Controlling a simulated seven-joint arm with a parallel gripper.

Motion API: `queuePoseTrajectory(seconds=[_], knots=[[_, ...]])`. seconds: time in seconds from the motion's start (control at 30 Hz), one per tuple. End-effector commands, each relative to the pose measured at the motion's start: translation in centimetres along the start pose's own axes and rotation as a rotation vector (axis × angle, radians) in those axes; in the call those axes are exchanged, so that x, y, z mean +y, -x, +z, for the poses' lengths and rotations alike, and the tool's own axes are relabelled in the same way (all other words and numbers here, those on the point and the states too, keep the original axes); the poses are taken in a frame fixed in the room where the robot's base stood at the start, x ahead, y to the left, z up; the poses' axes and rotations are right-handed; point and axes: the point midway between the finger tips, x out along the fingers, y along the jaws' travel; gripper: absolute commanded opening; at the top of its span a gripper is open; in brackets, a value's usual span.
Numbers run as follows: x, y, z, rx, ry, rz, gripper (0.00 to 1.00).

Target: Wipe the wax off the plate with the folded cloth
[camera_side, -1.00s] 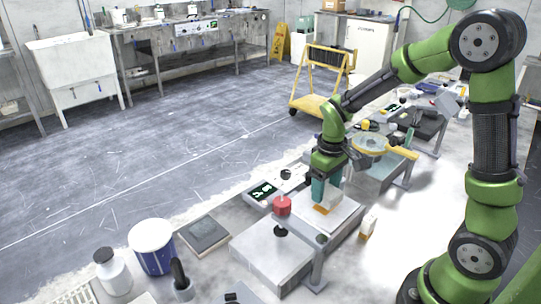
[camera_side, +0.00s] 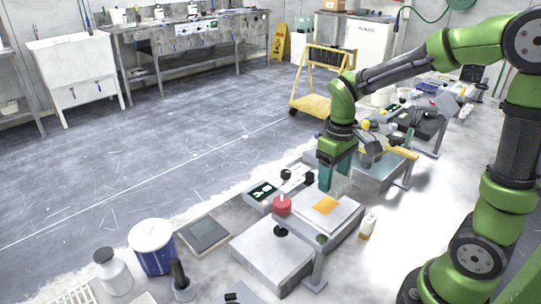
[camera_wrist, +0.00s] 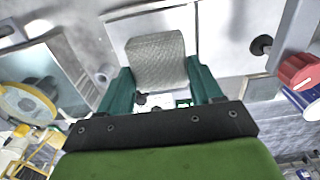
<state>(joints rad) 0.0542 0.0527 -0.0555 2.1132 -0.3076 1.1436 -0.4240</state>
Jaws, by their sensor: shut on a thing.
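The plate (camera_side: 345,212) is a pale flat square on a grey machine, right of the centre in the side view. An orange wax patch (camera_side: 325,205) lies on it, in full view. My gripper (camera_side: 337,176) is above the plate's far edge, with its teal fingers pointing down. In the wrist view my gripper (camera_wrist: 158,68) is shut on the folded cloth (camera_wrist: 156,52), a pale grey textured pad. In the side view the cloth is pale and hard to make out between the fingers. It appears raised clear of the wax.
A red knob (camera_side: 282,205) stands left of the plate; it also shows in the wrist view (camera_wrist: 299,70). A small bottle (camera_side: 368,226) stands to the right. A blue-and-white bucket (camera_side: 152,246) and a dark square pad (camera_side: 203,235) are at front left. Another machine stands behind.

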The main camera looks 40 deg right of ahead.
Motion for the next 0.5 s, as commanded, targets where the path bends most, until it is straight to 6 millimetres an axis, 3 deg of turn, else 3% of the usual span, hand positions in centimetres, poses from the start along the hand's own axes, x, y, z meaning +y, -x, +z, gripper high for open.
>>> queuePoseTrajectory(seconds=[0.5], knots=[[0.0, -4.5, 0.1, -0.004, 0.0, 0.0, 0.34]])
